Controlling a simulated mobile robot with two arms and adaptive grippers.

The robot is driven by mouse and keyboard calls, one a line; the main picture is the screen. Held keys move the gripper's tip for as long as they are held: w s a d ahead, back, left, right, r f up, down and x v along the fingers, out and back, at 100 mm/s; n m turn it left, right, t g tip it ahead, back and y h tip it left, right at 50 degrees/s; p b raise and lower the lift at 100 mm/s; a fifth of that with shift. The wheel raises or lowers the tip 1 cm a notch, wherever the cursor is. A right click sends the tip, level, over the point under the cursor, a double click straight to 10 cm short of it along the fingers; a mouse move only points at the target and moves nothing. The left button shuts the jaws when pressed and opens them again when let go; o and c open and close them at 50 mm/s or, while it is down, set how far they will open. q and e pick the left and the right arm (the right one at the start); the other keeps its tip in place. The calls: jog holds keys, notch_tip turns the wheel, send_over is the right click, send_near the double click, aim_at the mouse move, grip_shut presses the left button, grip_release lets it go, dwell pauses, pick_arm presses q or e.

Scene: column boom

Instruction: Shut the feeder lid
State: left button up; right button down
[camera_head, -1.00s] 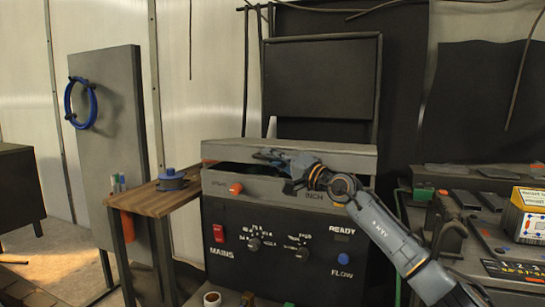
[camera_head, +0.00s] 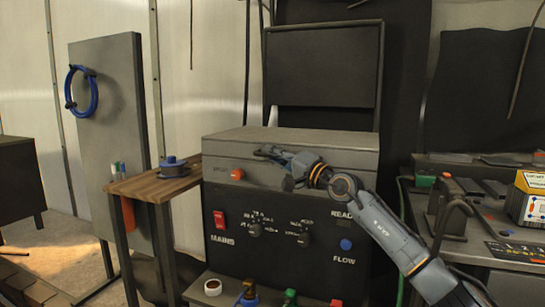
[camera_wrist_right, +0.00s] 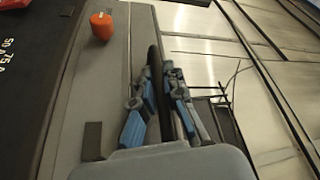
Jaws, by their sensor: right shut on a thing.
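The grey feeder lid (camera_head: 320,136) lies level on top of the dark control cabinet (camera_head: 285,265) in the head view, with no dark gap showing at its front edge. My right gripper (camera_head: 268,153) is at the front of the lid, left of its middle. In the right wrist view, its blue-padded fingers (camera_wrist_right: 157,72) are shut on a dark bar (camera_wrist_right: 154,58), which looks like the lid's handle. How the bar joins the lid is hidden by the fingers. An orange knob (camera_head: 237,174) sits left of the gripper on the front. My left gripper is not in view.
A wooden side table (camera_head: 155,187) with a blue-topped pot (camera_head: 172,166) stands left of the cabinet. A dark upright panel (camera_head: 323,65) rises behind the lid. A bench (camera_head: 500,250) with a yellow box (camera_head: 530,195) is at the right. Small items stand at the cabinet's foot.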

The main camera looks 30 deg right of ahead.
jog(key=shift+a+f, duration=0.35)
jog(key=shift+f, duration=0.45)
jog(key=c, duration=1.6)
grip_release()
jog(key=shift+r, duration=0.1)
jog(key=shift+o, duration=1)
jog(key=shift+s+d+r, duration=0.1)
jog(key=shift+s, duration=0.05)
jog(key=shift+r, duration=0.1)
jog(key=shift+d, duration=0.1)
jog(key=v, duration=1.2)
